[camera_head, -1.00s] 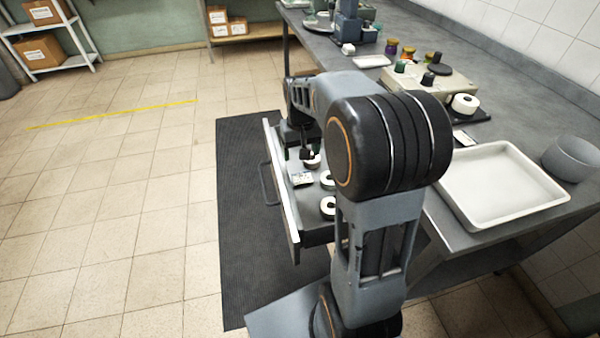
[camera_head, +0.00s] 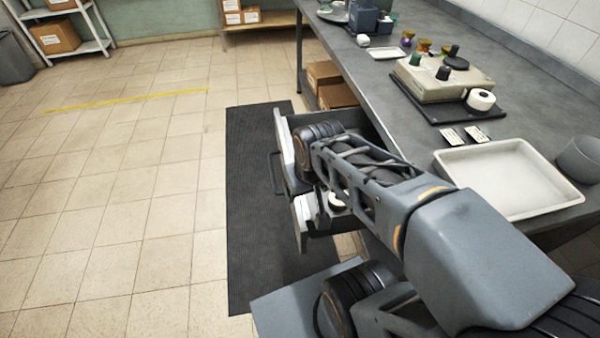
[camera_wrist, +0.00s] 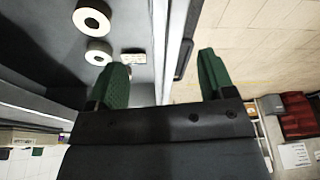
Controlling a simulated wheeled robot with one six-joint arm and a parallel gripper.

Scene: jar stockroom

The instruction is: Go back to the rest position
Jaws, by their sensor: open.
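Inside the drawer, left of the fingers, lie a white ring-shaped roll (camera_wrist: 80,20), a second roll (camera_wrist: 98,44) and a small label card (camera_wrist: 133,58). In the head view my forearm reaches from the lower right over the drawer (camera_head: 284,135) and hides much of it. The fingers are hidden there. One white roll (camera_head: 337,203) shows beside my arm.
The counter right of the drawer holds an empty white tray (camera_head: 505,180), a grey bowl (camera_head: 580,158), two small cards (camera_head: 464,135) and a beige device (camera_head: 440,80) with a white roll (camera_head: 481,99). Boxes (camera_head: 325,85) sit beneath the counter. The floor at left is clear.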

